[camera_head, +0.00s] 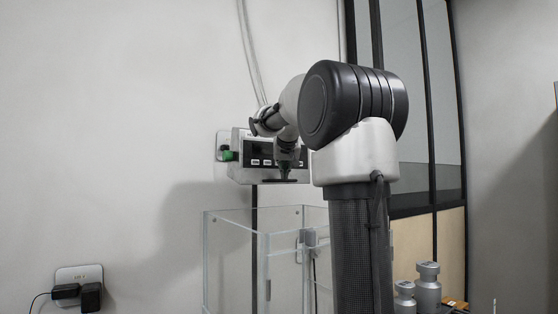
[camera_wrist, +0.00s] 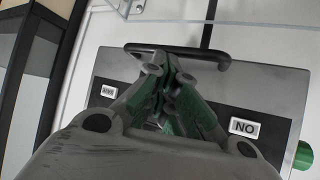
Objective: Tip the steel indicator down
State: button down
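The steel indicator (camera_head: 240,173) is a box on the wall with a dark front panel and pale buttons. My gripper (camera_head: 286,170) is in front of the panel by this handle. In the wrist view my fingertips (camera_wrist: 168,68) come together, with nothing seen between them. They overlap the handle in the picture; I cannot tell whether they touch it. My arm hides the indicator's right part.
A green knob (camera_head: 229,156) sticks out at the indicator's left side. An open-topped clear glass enclosure (camera_head: 235,250) stands below. Steel weights (camera_head: 428,288) stand at the lower right. A wall socket with black plugs (camera_head: 80,275) is at the lower left.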

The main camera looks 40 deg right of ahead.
jog(key=shift+w+f, duration=0.55)
jog(key=shift+f, duration=0.2)
jog(key=s+r, duration=0.5)
dwell(0.4)
jog(key=shift+a, duration=0.15)
dwell(0.4)
